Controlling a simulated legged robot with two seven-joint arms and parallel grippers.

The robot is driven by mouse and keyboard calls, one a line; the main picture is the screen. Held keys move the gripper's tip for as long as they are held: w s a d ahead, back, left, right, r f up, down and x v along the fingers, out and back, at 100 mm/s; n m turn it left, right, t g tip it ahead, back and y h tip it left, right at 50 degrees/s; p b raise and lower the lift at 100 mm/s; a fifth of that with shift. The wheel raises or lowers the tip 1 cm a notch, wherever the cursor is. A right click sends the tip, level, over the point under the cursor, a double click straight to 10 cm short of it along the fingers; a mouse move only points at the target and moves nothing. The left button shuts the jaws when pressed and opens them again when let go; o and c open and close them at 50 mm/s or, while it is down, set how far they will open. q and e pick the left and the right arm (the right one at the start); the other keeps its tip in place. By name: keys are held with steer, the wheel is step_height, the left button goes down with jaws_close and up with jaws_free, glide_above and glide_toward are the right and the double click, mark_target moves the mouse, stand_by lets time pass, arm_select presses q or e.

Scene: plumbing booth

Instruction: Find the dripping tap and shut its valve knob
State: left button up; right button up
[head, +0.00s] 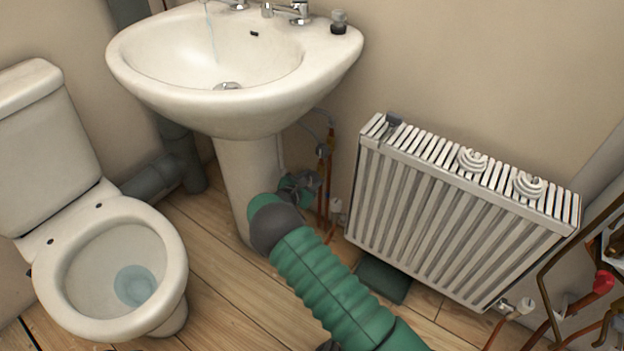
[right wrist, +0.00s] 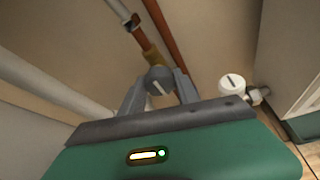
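The white sink (head: 235,85) has two chrome taps. A thin stream of water (head: 211,35) falls into the basin from the left tap (head: 235,4); the right tap (head: 297,10) shows no water. My right gripper (head: 308,183) is low beside the pedestal, at the pipes under the sink. In the right wrist view, a round grey valve knob (right wrist: 158,80) with a white line lies between its fingertips (right wrist: 159,84). The fingers are apart on either side of the knob; whether they press on it cannot be told. My left gripper is out of view.
A toilet (head: 110,265) stands at the left. A white radiator (head: 440,220) is to the right of the pipes. A white radiator valve (right wrist: 232,84) is close to the right of the knob. Copper pipes (right wrist: 168,38) rise behind it. Red-handled tools or pipes (head: 604,281) are at far right.

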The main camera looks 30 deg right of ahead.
jaws_close()
